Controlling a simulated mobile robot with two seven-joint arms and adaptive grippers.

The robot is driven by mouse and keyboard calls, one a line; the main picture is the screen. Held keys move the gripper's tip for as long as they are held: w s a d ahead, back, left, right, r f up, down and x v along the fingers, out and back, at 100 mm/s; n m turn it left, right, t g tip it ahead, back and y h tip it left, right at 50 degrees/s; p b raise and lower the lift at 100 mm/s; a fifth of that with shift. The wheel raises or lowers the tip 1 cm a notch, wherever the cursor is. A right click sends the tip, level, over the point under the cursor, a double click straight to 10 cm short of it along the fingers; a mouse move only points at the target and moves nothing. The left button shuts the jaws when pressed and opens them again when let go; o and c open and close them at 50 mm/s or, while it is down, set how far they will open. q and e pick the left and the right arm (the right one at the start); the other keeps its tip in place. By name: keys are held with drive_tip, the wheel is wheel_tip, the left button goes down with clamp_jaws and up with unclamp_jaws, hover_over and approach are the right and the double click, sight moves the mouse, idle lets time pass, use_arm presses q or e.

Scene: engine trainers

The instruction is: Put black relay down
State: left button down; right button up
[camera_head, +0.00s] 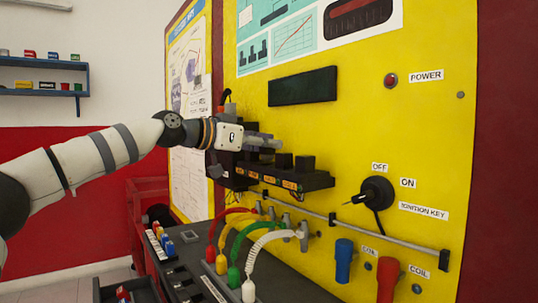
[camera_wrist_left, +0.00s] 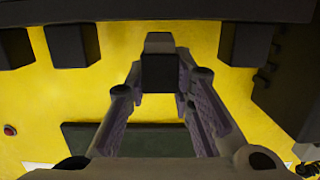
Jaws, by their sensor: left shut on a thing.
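My left gripper (camera_head: 268,143) reaches in from the left in front of the yellow panel, just above the black relay box (camera_head: 310,183). In the left wrist view its two fingers (camera_wrist_left: 158,82) are closed around a black relay (camera_wrist_left: 160,68). The held relay is in line with a row of other black relays (camera_wrist_left: 71,45) on the box's edge; I cannot tell whether it touches the box. In the head view the gripper hides the held relay, while two black relays (camera_head: 284,160) stand on the box to its right. My right gripper is not in view.
Below the box are a grey rail (camera_head: 350,233) and red, yellow, green and white cables (camera_head: 265,238). An ignition key switch (camera_head: 376,192) sticks out at right, above blue (camera_head: 344,258) and red coil plugs (camera_head: 387,280). A dark display (camera_head: 302,87) is above the gripper.

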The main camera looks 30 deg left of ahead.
use_arm(q)
drive_tip(key=shift+f, duration=0.85)
drive_tip(key=shift+s+f, duration=0.1)
drive_tip(key=shift+f, duration=0.15)
drive_tip(key=c, duration=1.4)
unclamp_jaws()
